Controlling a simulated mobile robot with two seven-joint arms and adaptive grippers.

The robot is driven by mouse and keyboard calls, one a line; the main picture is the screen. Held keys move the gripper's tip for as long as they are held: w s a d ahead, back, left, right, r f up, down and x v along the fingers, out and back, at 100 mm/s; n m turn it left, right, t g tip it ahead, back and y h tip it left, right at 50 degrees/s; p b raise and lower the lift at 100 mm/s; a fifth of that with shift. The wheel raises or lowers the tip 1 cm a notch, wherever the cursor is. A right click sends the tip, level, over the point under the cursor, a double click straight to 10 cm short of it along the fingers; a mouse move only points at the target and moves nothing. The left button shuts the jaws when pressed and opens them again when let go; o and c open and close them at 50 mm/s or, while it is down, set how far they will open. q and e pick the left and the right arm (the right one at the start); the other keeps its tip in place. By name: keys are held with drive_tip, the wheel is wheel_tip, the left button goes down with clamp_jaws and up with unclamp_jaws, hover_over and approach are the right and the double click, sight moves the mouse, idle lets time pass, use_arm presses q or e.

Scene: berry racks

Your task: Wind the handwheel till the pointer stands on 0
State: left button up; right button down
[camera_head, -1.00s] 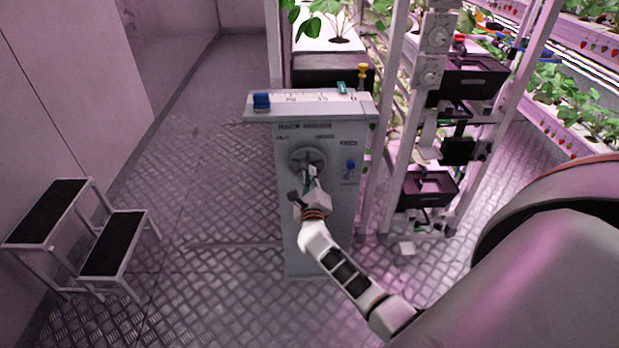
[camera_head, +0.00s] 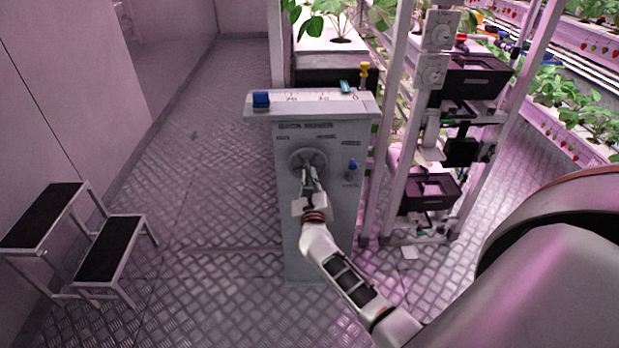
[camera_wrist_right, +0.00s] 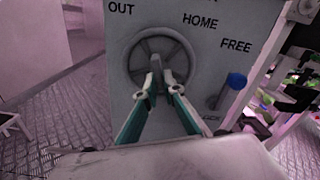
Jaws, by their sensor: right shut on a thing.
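The grey handwheel (camera_head: 300,157) is on the front of a grey pedestal (camera_head: 338,225). It also shows in the right wrist view (camera_wrist_right: 136,54), with OUT and HOME printed above it. My right gripper (camera_head: 311,179) is at the wheel; in the wrist view its two fingers (camera_wrist_right: 158,82) are shut on the wheel's crank handle (camera_wrist_right: 156,66). The teal pointer (camera_head: 345,87) stands at the scale (camera_head: 309,97) on the pedestal's top, between 10 and 0, just left of 0. The handle's far end is partly hidden by the fingers. My left gripper is out of view.
A blue lever (camera_head: 351,165) by the word FREE is right of the wheel. A blue block (camera_head: 261,100) sits at the scale's left end. A rack with dark bins (camera_head: 430,190) stands close on the right. A step stool (camera_head: 110,248) is on the left, with open floor between.

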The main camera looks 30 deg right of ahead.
drive_tip(key=shift+d+f, duration=0.1)
drive_tip(key=c, duration=2.2)
unclamp_jaws()
drive_tip(key=shift+o, duration=0.2)
drive_tip(key=shift+s, duration=0.1)
drive_tip(key=v, duration=1.2)
